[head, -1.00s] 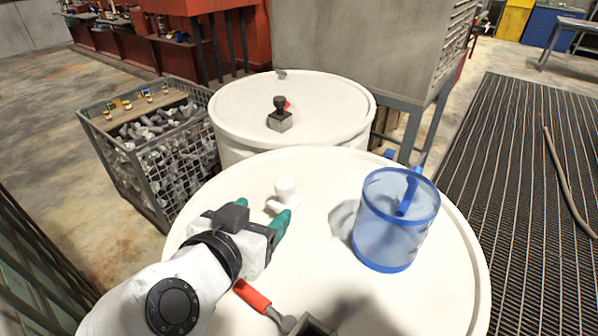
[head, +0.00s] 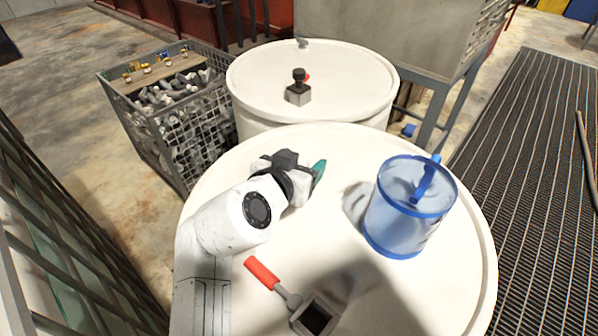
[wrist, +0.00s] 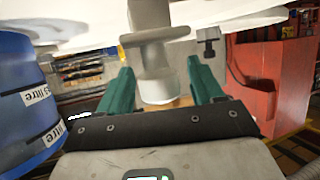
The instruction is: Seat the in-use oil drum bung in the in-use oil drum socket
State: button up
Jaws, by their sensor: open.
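A pale grey-white bung-like piece (wrist: 155,75) with a wide flange shows between my green fingers in the wrist view. I take it for the in-use oil drum bung; in the head view it is hidden behind my gripper. My gripper (head: 316,172) is open, low over the near white drum (head: 345,150), with a finger on each side of the piece and gaps visible. A grey square socket with a dark opening (head: 315,316) sits at the near drum's front, apparently the in-use socket. My gripper is well behind it.
A blue clear measuring jug (head: 408,215) stands right of my gripper. A red-handled tool (head: 262,273) lies against the socket. The far drum (head: 345,75) carries a grey block with a black knob (head: 299,87). A wire crate (head: 170,110) stands left.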

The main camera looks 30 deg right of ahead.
jog(key=shift+w+d+f, duration=0.3)
jog(key=shift+w+d, duration=0.05)
jog(key=shift+d, duration=0.1)
jog(key=shift+c, duration=0.4)
jog(key=c, duration=1)
jog(key=shift+r, duration=0.1)
